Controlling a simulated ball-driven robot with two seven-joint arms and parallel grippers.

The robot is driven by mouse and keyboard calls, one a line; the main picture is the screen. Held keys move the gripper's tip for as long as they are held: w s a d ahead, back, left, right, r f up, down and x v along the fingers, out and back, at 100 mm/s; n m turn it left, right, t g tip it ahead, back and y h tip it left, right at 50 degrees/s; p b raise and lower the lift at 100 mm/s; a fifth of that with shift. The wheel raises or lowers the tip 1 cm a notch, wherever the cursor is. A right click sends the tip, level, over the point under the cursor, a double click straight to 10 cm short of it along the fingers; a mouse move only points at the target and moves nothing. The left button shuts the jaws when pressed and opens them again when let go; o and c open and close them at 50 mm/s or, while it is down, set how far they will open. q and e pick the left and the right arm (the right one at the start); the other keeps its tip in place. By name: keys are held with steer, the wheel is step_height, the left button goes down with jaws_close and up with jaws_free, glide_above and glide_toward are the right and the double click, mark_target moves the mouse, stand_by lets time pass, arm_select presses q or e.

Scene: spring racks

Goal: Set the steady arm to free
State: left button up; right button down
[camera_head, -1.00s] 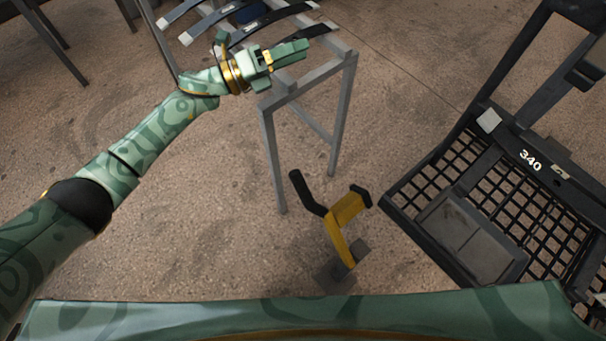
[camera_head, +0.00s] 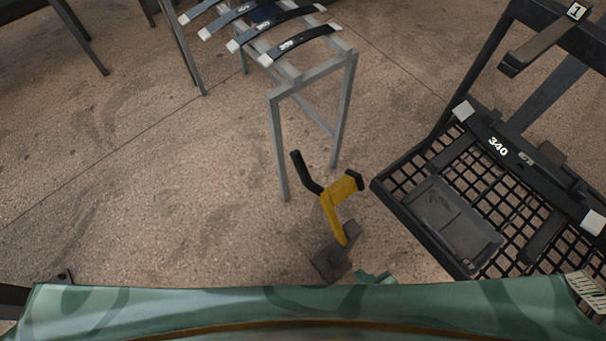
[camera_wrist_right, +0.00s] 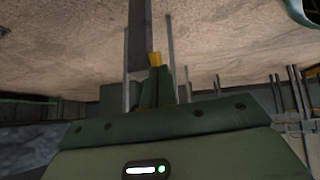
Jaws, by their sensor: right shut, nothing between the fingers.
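A yellow bent arm (camera_head: 336,205), likely the steady arm, stands near the middle of the head view. It has a black handle (camera_head: 305,172) slanting up to the left, a black end at its upper right and a dark foot (camera_head: 333,262) on the floor. No marking of its setting can be read. A small green part of my right gripper (camera_head: 375,277) shows just past my body's edge, right of the foot; I cannot tell whether they touch. In the right wrist view my right gripper (camera_wrist_right: 155,82) is shut and empty. My left gripper is out of view.
A grey metal rack (camera_head: 310,77) carries several dark curved springs (camera_head: 300,42) behind the yellow arm. A black mesh platform (camera_head: 455,215) marked 340 stands close on the right, with a dark bar (camera_head: 540,48) above it.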

steer(key=w+a+r+n+t+y+b, duration=0.1)
steer(key=w+a+r+t+y+b, duration=0.3)
steer(key=w+a+r, duration=0.4)
steer(key=w+a+r+t+y+b, duration=0.1)
steer(key=w+r+t+b, duration=0.1)
steer(key=r, duration=0.6)
steer(key=w+a+r+t+y+b, duration=0.1)
steer(key=w+r+t, duration=0.15)
steer(key=r, duration=0.45)
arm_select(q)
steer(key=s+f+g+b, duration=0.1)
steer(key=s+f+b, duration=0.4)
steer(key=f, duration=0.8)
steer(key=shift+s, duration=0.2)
arm_select(e)
glide_above(301, 173)
steer(key=shift+s+f, duration=0.1)
steer(key=shift+f, duration=1.3)
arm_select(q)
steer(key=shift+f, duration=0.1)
arm_select(e)
steer(key=shift+h, duration=0.3)
